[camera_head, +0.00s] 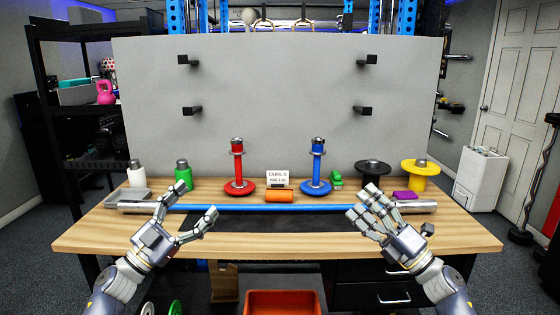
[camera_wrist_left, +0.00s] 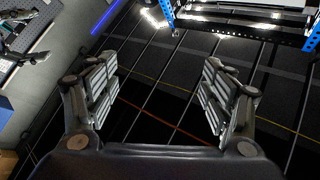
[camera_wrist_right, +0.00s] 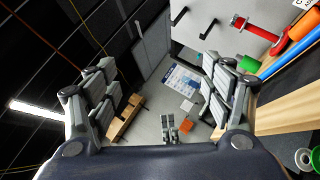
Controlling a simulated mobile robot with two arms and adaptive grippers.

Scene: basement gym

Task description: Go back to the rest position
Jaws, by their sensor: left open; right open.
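My left gripper (camera_head: 189,212) is open and empty over the front left of the wooden table (camera_head: 110,232). In the left wrist view its two fingers (camera_wrist_left: 160,100) stand wide apart with nothing between them. My right gripper (camera_head: 376,212) is open and empty over the front right of the table. In the right wrist view its fingers (camera_wrist_right: 160,105) are also apart with nothing between them. A blue bar (camera_head: 280,208) with silver ends lies across the table behind both hands. Parts of the bar are hidden by the fingers.
A red stand (camera_head: 238,170) and a blue stand (camera_head: 317,170) rise behind the bar, with a sign (camera_head: 278,178) and an orange roll (camera_head: 279,196) between. Bottles, a black spool and a yellow spool (camera_head: 420,170) stand at the sides. An orange bin (camera_head: 284,302) is below.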

